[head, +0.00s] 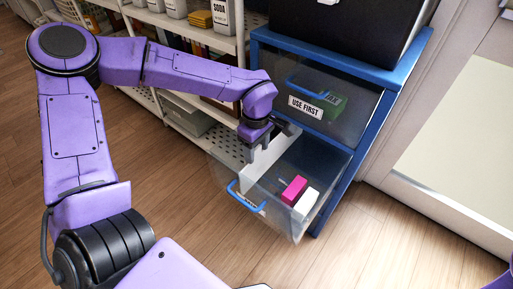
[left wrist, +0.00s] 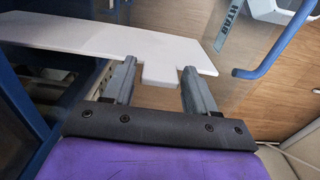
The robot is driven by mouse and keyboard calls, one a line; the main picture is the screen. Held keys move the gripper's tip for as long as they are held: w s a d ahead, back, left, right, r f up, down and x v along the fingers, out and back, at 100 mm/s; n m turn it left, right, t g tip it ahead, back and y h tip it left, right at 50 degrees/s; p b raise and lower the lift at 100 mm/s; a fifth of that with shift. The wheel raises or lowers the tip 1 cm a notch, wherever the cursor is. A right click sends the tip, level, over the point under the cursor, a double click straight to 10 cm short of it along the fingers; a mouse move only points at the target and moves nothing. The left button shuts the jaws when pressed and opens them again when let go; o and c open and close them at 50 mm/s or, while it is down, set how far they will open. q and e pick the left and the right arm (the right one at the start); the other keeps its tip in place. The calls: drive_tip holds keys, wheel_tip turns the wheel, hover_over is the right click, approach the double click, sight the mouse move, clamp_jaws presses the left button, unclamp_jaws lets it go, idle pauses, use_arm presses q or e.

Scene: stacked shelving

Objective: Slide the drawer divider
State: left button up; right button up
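The lower clear drawer (head: 277,219) of the blue-framed unit is pulled out. In the left wrist view the divider (left wrist: 95,38) is a pale panel with a short tab. The fingers of my left gripper (left wrist: 158,80) are apart on either side of this tab, with narrow gaps showing beside it. The drawer's blue handle (head: 245,198) is at its front; it also shows in the left wrist view (left wrist: 275,58). My right gripper is out of view.
A pink box (head: 294,190) and a white box (head: 306,201) lie in the drawer's front part. Above is a shut drawer labelled USE FIRST (head: 305,107) with a green box inside. White shelving (head: 195,35) stands to the left. The wooden floor in front is clear.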

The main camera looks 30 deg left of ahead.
use_arm(q)
clamp_jaws()
drive_tip(key=s+d+p, duration=0.1)
drive_tip(key=d+p, duration=0.2)
drive_tip(key=d, duration=1)
drive_tip(key=shift+d, duration=0.35)
drive_tip(key=shift+o, duration=1.8)
unclamp_jaws()
wheel_tip(320, 180, up, 11)
drive_tip(key=p, duration=0.3)
drive_tip(key=shift+f, duration=0.2)
drive_tip(key=shift+p, duration=0.35)
